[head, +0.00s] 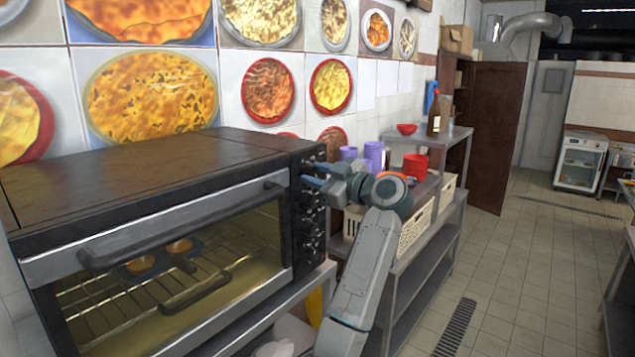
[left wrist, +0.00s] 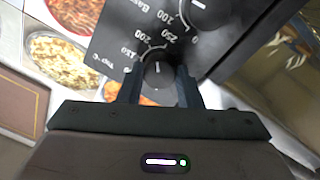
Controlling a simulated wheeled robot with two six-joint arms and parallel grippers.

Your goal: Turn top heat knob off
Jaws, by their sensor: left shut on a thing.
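The oven (head: 160,235) stands at the left with a black control panel (head: 303,262) on its right side, carrying a column of knobs. My left gripper (head: 312,177) is at the upper part of this panel. In the left wrist view my left gripper (left wrist: 158,84) is shut on a dark round knob (left wrist: 157,69), one finger on each side. A white line marks the knob's face, and the dial lettering beside it seems to read "Top". In the head view the gripper hides much of the held knob. My right gripper is not in view.
Another knob (left wrist: 207,10) with a white mark sits close by on the panel. A metal shelf (head: 425,225) with a red cup (head: 415,167) and purple cups (head: 373,154) stands behind my arm. The tiled floor (head: 530,270) at the right is open.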

